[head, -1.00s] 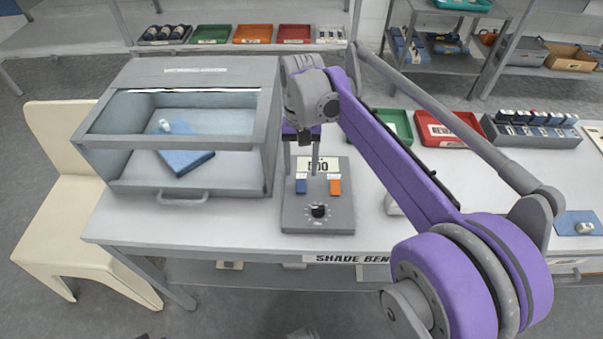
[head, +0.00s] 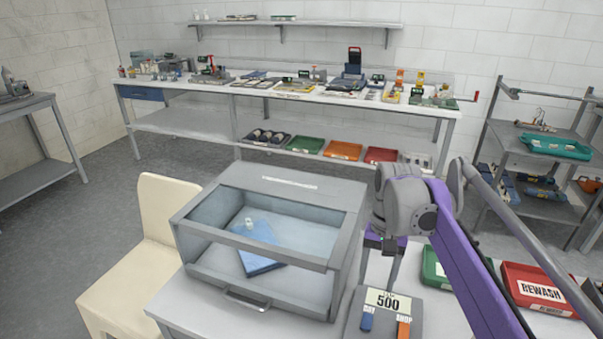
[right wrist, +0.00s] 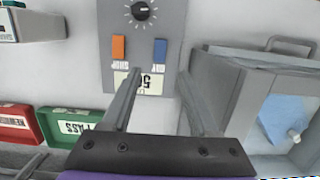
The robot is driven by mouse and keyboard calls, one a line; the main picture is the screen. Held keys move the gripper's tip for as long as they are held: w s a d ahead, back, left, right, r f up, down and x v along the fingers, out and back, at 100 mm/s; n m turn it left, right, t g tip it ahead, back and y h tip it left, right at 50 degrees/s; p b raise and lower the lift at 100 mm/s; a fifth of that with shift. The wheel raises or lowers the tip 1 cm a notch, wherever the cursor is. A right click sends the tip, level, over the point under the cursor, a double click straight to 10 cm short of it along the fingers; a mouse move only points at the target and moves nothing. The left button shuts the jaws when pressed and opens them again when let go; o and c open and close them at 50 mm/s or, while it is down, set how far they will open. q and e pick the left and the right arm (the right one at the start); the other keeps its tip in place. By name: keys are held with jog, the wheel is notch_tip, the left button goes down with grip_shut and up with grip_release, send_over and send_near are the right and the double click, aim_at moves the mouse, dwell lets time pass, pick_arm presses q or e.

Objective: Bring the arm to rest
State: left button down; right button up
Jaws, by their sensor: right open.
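My right arm reaches in from the right in the head view. Its purple and grey wrist is above the far side of the grey control box (head: 352,322). The right gripper (right wrist: 160,78) is open and empty in the right wrist view, its two fingers apart over the end of the box with the display. The display (head: 388,303) reads 500. A blue button (right wrist: 160,50) and an orange button (right wrist: 118,47) sit beside a black knob (right wrist: 141,11). My left gripper is not in view.
A grey chamber with a clear window (head: 290,192) stands left of the control box, with a blue mat (head: 262,262) and small pale item inside. Green (head: 432,270) and red (head: 535,287) trays lie to the right. A cream chair (head: 150,220) stands left of the bench.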

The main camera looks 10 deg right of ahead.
jog(key=s+a+f+n+t+p, duration=0.2)
jog(key=s+p, duration=0.3)
jog(key=s, duration=0.3)
jog(key=s+a+f+n+t+h+p, duration=0.1)
jog(key=s+a+n+t+p, duration=0.3)
jog(key=s, duration=0.4)
jog(key=shift+s+a+f+t+p, duration=0.25)
jog(key=shift+a+f+t+p, duration=0.4)
jog(key=shift+p, duration=0.4)
jog(key=shift+r, duration=0.1)
